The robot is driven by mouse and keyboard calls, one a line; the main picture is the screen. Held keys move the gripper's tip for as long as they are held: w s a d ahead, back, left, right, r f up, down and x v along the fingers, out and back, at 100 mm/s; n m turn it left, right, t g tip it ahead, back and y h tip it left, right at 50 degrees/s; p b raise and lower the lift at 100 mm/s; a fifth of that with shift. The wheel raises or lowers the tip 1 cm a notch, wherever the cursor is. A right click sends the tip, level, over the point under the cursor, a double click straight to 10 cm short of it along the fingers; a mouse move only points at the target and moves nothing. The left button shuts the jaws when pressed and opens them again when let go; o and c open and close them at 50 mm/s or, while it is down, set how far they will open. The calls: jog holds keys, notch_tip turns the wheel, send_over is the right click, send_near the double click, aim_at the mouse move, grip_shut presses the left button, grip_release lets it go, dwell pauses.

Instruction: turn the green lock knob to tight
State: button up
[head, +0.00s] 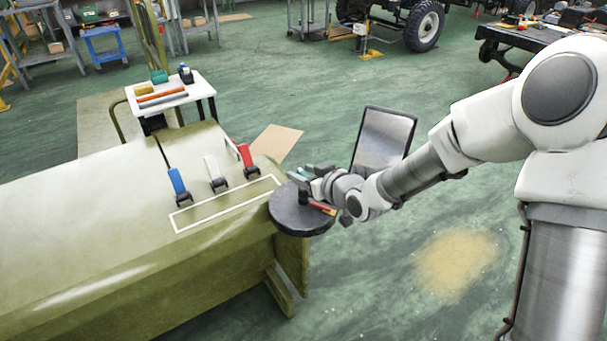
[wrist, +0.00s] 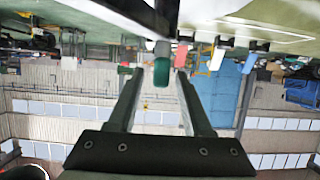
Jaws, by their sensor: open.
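The green lock knob (wrist: 162,78) shows in the wrist view as a small green cylinder with a grey end, between the fingertips of my gripper (wrist: 160,84). The jaws are open around it; I cannot tell whether either finger touches it. In the head view my gripper (head: 306,174) is just above the dark round disc (head: 292,217) at the panel's right corner. There my fingers hide most of the knob; only a bit of green shows. Red and yellow marks (head: 321,208) show at the disc's right edge. The knob's setting cannot be read.
The olive panel (head: 90,215) carries a blue lever (head: 177,180), a white lever (head: 212,167) and a red lever (head: 245,155) left of the disc. A grey tilted screen (head: 384,138) stands behind my wrist. A small white table (head: 165,97) stands behind the panel. Open floor lies right.

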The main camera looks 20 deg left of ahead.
jog(key=shift+c, duration=0.3)
grip_shut()
